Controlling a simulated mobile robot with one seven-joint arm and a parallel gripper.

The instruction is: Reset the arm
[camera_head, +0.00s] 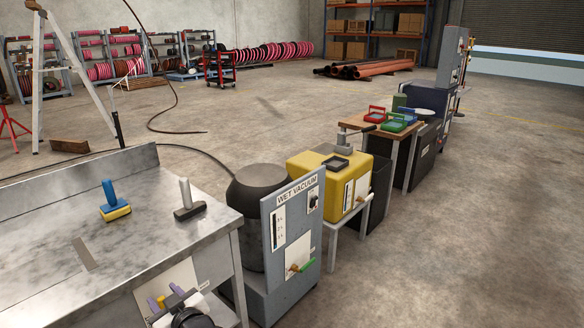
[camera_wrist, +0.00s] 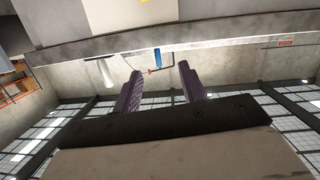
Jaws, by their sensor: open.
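My gripper (camera_head: 165,297) is at the bottom of the head view, in front of the metal workbench (camera_head: 150,225). Its two purple fingers stand apart. In the wrist view my gripper (camera_wrist: 160,88) also shows both ridged purple fingers spread, with nothing held between them. A small yellow part shows between or behind the fingers in the head view, by a pale panel (camera_head: 168,283) on the bench front. I cannot tell whether the fingers are near or touching that panel.
A blue-handled tool with a yellow base (camera_head: 114,205) and a grey-handled tool (camera_head: 187,200) stand on the bench. The wet vacuum (camera_head: 292,235) and a yellow machine (camera_head: 330,180) are to the right. Open floor (camera_head: 450,260) lies farther right.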

